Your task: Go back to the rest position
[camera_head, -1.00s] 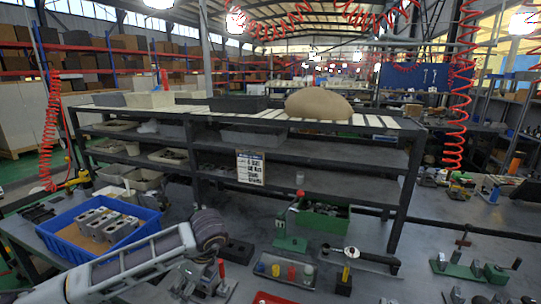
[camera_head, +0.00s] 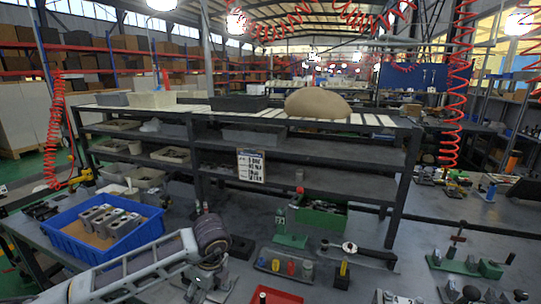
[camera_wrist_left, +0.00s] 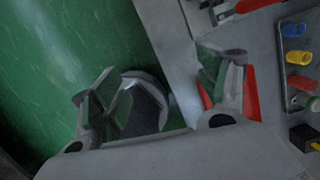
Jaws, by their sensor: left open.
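My left arm (camera_head: 140,268) reaches in from the lower left of the head view and bends down at a dark grey joint. In the left wrist view my left gripper (camera_wrist_left: 158,85) has its two fingers spread wide apart. No object is held between them. Behind the fingers are the green floor (camera_wrist_left: 60,50) and a grey table edge (camera_wrist_left: 170,45). The right gripper is not in view.
A blue bin (camera_head: 72,247) with several metal valve blocks (camera_head: 108,222) stands left of my arm. Coloured plugs (camera_head: 290,268), a red tray (camera_head: 275,297) and a green box (camera_head: 320,218) are to its right. A shelf rack (camera_head: 330,184) stands behind.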

